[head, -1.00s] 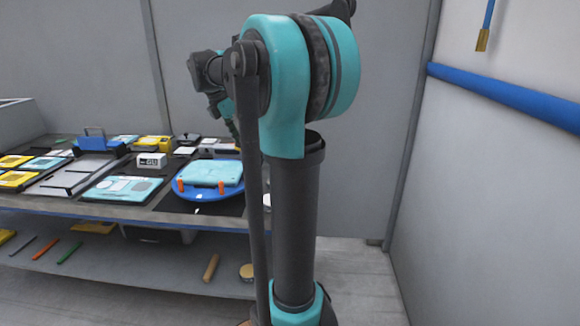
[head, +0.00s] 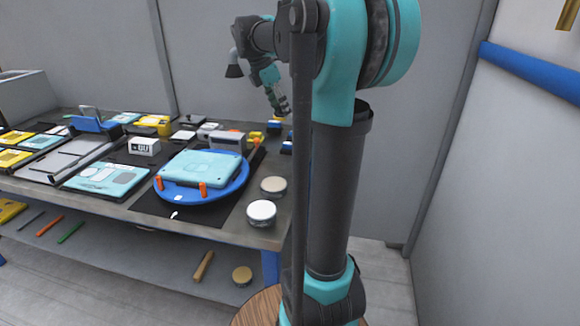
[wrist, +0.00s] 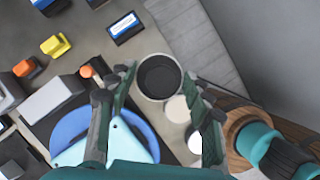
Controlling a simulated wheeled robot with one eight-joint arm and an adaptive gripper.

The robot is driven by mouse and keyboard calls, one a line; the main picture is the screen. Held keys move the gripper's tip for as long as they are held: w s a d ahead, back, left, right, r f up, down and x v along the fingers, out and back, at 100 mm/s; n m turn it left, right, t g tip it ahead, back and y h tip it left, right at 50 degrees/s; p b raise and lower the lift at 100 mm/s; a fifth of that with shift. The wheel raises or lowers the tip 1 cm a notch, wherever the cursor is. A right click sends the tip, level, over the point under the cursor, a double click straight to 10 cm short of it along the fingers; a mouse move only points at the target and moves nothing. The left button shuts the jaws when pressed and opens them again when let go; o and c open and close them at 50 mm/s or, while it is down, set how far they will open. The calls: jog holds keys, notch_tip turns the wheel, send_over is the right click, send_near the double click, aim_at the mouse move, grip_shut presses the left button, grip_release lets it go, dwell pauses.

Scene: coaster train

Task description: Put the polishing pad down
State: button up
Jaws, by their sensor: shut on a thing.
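My gripper (wrist: 156,74) is shut on a round thing with a dark top and pale rim, which I take to be the polishing pad (wrist: 160,80). It sits between the two fingertips in the wrist view. In the head view my gripper (head: 281,106) hangs over the back right part of the workbench (head: 235,226), pointing down; the pad is too small there to make out clearly. Whether the pad touches the bench is not clear.
Two round tins, one tan-topped (head: 273,186) and one white-topped (head: 262,213), stand near the bench's right edge. Left of them a blue round stand (head: 238,187) bears a light-blue case (head: 200,166). A blue labelled box (wrist: 125,28) lies beyond the pad. The right wall is close.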

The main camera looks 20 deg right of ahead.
aim_at(286, 169)
jog(key=shift+w+d, duration=0.1)
jog(key=shift+d, duration=0.05)
jog(key=shift+f, duration=0.4)
notch_tip(286, 169, down, 19)
jog(key=shift+f, duration=0.1)
jog(key=shift+f, duration=0.1)
jog(key=o, duration=1.4)
jog(key=shift+c, duration=0.2)
jog(key=v, duration=1.2)
jog(key=shift+d, duration=0.1)
